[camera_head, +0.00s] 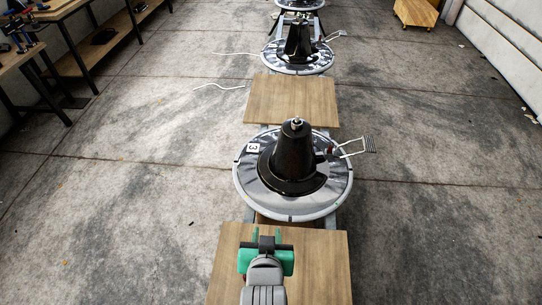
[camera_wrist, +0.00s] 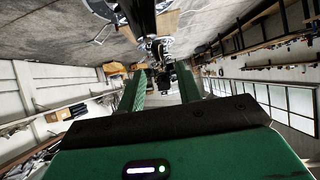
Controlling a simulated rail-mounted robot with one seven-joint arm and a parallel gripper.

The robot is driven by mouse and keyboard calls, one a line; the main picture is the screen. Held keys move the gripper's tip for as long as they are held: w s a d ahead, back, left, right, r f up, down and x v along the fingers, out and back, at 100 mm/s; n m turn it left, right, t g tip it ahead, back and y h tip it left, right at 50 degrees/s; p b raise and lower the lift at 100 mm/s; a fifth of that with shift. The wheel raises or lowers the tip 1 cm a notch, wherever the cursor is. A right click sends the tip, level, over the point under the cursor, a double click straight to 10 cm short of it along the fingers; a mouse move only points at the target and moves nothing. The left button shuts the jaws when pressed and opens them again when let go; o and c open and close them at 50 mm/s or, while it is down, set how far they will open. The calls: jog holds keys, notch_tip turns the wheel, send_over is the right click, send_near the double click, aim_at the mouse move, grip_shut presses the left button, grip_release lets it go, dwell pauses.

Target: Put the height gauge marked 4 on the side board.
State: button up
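My gripper (camera_head: 267,234) is at the bottom of the head view, above the nearest wooden board (camera_head: 325,262). In the wrist view its two green fingers (camera_wrist: 160,90) stand apart with nothing held between them. No height gauge marked 4 can be made out in either view. A small white tag marked 3 (camera_head: 253,148) lies on the nearest round base (camera_head: 246,186). Which board is the side board cannot be told; a second wooden board (camera_head: 290,98) lies beyond that base.
A black cone-shaped column (camera_head: 294,155) rises from the nearest base, with a metal footrest (camera_head: 356,147) at its right. Another round base (camera_head: 285,68) stands farther back. Workbenches with tools (camera_head: 25,50) are at the left. A wooden cart (camera_head: 417,12) is far right. Concrete floor on both sides is mostly clear.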

notch_tip(320, 180, up, 22)
jog(key=w+t, duration=0.2)
jog(key=t, duration=0.3)
jog(key=s+r+t, duration=0.4)
jog(key=s+r, duration=0.2)
jog(key=r, duration=0.7)
jog(key=s+d+r+t, duration=0.1)
jog(key=s+r+t, duration=0.3)
jog(key=r, duration=0.9)
jog(key=shift+s+r+n, duration=0.4)
jog(key=shift+s, duration=0.85)
notch_tip(320, 180, up, 30)
jog(key=p, duration=3)
jog(key=shift+r, duration=0.2)
